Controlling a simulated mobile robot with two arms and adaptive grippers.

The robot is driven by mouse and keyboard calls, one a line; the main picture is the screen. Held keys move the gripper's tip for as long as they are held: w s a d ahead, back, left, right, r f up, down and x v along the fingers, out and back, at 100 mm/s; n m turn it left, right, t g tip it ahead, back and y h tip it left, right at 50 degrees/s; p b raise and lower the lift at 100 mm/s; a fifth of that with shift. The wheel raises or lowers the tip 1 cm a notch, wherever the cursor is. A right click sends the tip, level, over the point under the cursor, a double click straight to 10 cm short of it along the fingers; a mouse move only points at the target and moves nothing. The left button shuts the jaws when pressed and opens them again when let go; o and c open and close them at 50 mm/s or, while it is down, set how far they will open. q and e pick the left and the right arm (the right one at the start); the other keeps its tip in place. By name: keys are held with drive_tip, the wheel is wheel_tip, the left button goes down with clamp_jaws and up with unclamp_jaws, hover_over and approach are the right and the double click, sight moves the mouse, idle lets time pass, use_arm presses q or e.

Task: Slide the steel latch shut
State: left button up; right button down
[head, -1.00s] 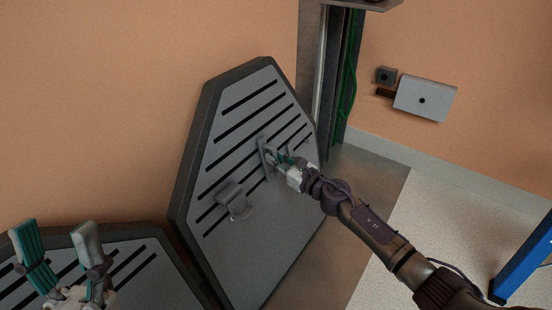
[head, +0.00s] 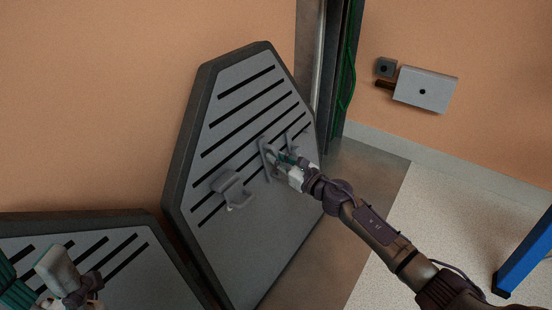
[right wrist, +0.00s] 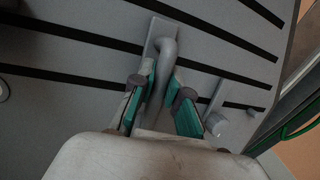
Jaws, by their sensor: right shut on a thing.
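A grey slotted panel with a dark rim (head: 262,245) leans against the orange wall. My right gripper (head: 279,162) is at a grey handle on its face. In the right wrist view the teal-padded fingers (right wrist: 160,105) are shut around the bent grey handle bar (right wrist: 166,55). I cannot tell for sure which part is the steel latch.
A grey hook-like bracket (head: 230,190) stands out from the panel left of my right gripper. A second slotted panel (head: 105,238) is at the lower left. A dark post with green cable (head: 340,60) stands behind. A blue leg (head: 525,258) is at the right edge.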

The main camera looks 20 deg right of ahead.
drive_tip(key=shift+s+f, duration=0.1)
drive_tip(key=shift+f, duration=0.2)
drive_tip(key=c, duration=1.1)
unclamp_jaws()
drive_tip(key=shift+r, duration=0.1)
drive_tip(key=shift+c, duration=0.2)
drive_tip(key=shift+s+d, duration=0.1)
drive_tip(key=v, duration=1.1)
drive_tip(key=shift+s+d, duration=0.2)
drive_tip(key=shift+s, duration=0.15)
